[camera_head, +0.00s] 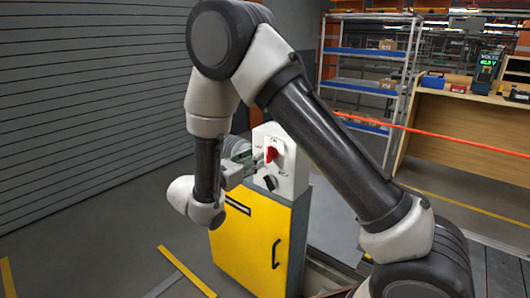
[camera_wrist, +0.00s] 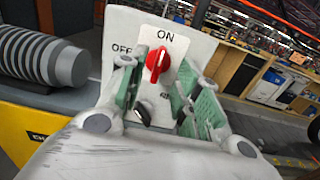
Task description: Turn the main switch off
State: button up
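The main switch is a red knob (camera_head: 271,154) on a white panel (camera_head: 289,181) atop a yellow cabinet. In the wrist view the red knob (camera_wrist: 157,63) stands nearly upright, its upper end toward the ON label, with OFF to the left. My gripper (camera_head: 256,163) is in front of the panel. In the wrist view my gripper (camera_wrist: 158,72) is open, with one green-padded finger on each side of the knob. Gaps show between knob and pads; I cannot tell how deep the knob sits between the fingertips.
A black knob (camera_head: 269,183) sits below the red one on the panel. The yellow cabinet (camera_head: 252,243) has a black handle. A ribbed grey hose (camera_wrist: 40,55) is left of the panel. A shelf rack (camera_head: 363,86) and a wooden counter (camera_head: 455,135) stand farther back.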

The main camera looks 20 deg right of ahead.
aim_at(267, 152)
jog(key=x, duration=0.7)
grip_shut()
